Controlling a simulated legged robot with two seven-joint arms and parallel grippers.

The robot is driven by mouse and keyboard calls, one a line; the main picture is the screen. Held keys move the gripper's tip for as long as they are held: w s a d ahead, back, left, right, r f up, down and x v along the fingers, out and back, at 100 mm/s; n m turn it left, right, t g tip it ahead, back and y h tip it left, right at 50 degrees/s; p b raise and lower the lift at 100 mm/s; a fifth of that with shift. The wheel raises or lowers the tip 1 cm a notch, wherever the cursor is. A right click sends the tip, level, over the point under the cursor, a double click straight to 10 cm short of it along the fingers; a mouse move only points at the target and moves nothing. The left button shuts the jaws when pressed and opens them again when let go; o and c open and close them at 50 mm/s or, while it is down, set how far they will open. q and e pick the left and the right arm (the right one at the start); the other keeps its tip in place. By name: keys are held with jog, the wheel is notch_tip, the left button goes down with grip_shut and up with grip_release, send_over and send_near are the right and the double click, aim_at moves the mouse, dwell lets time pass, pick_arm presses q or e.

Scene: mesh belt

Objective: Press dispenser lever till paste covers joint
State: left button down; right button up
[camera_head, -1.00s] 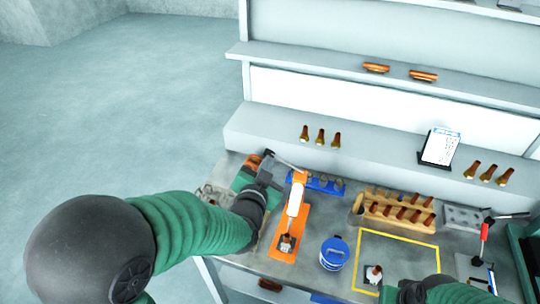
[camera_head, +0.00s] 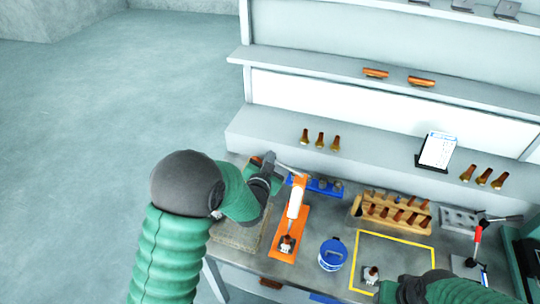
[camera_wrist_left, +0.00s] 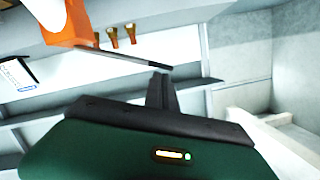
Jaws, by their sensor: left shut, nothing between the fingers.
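The dispenser is an orange stand (camera_head: 287,240) with a white cartridge (camera_head: 295,203) and a thin grey lever (camera_head: 290,168) pointing left. A small metal joint part (camera_head: 286,246) sits on its base under the nozzle; paste on it is too small to tell. My left gripper (camera_head: 270,164) is at the lever's free end, shut and empty. In the left wrist view the lever (camera_wrist_left: 125,60) runs from the orange head (camera_wrist_left: 68,25) to the dark fingertips (camera_wrist_left: 161,82); contact is unclear. My right gripper (camera_head: 382,287) is low in the picture beside another metal part (camera_head: 371,274), its fingers unclear.
A blue tub (camera_head: 333,255) stands right of the dispenser. A blue rack (camera_head: 325,186) is behind it. A wooden rack (camera_head: 398,214) with brown-handled pieces stands behind the yellow-outlined square (camera_head: 395,236). A red-handled tool (camera_head: 477,238) is at the far right.

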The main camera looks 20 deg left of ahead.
pick_arm(q)
jog(key=shift+a+f, duration=0.1)
dwell(0.3)
notch_tip(320, 180, down, 5)
jog(key=a+n+h+b, duration=0.2)
jog(key=n+b, duration=0.2)
jog(key=b, duration=0.4)
jog(key=s+r, duration=0.7)
jog(key=s, duration=0.2)
jog(key=shift+s, duration=0.35)
jog(key=shift+w+a+f, duration=0.1)
jog(key=shift+a, duration=0.15)
jog(key=shift+d, duration=0.1)
